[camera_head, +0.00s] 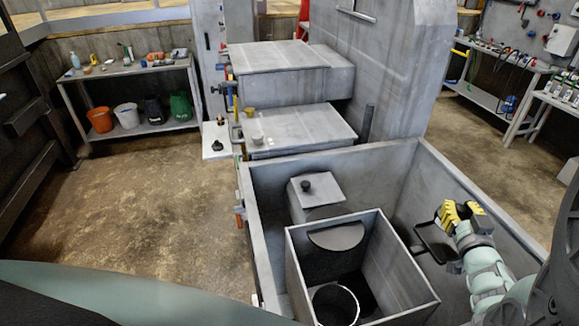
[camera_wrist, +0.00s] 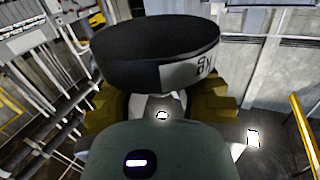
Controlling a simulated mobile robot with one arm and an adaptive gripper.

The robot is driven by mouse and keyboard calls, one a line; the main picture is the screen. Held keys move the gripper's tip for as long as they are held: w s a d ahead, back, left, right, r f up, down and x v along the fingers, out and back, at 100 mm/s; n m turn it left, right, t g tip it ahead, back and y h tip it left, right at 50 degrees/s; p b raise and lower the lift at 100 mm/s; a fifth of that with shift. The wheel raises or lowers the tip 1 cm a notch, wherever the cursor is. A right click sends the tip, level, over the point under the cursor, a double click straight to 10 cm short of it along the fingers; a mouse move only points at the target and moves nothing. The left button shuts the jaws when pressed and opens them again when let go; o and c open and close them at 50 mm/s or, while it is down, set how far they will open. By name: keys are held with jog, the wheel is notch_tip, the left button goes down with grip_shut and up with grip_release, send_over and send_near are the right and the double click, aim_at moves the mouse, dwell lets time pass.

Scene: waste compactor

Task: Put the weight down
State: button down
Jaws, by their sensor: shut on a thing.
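The weight (camera_wrist: 135,57) is a black round block with a white label on its side, in the upper middle of the wrist view. My gripper (camera_wrist: 158,103) is shut on it, with a yellow finger on each side. In the head view my gripper (camera_head: 460,214) is at the right, over the right part of the large open grey bin (camera_head: 262,170). The weight is hard to make out there. A dark flat shape (camera_head: 436,242) shows just left of the gripper; I cannot tell what it is.
Inside the bin stand an open square box (camera_head: 405,275), with a round container (camera_head: 335,303) in it, and a grey block with a black knob (camera_head: 306,186). Grey machine housings (camera_head: 300,130) stand behind. A shelf (camera_head: 130,70) is far left. The floor at left is clear.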

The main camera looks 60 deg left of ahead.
jog(key=shift+w+f+b, duration=0.15)
jog(key=shift+f+b, duration=0.55)
jog(key=shift+f, duration=2.45)
jog(key=c, duration=0.9)
grip_release()
jog(key=shift+f, duration=0.1)
jog(key=shift+o, duration=0.2)
jog(key=shift+d, duration=0.1)
jog(key=v, duration=0.5)
jog(key=shift+s+d+f+b, duration=0.15)
jog(key=shift+s+d+b, duration=0.05)
jog(key=shift+s+b, duration=0.2)
jog(key=shift+v, duration=0.8)
jog(key=shift+r, duration=0.2)
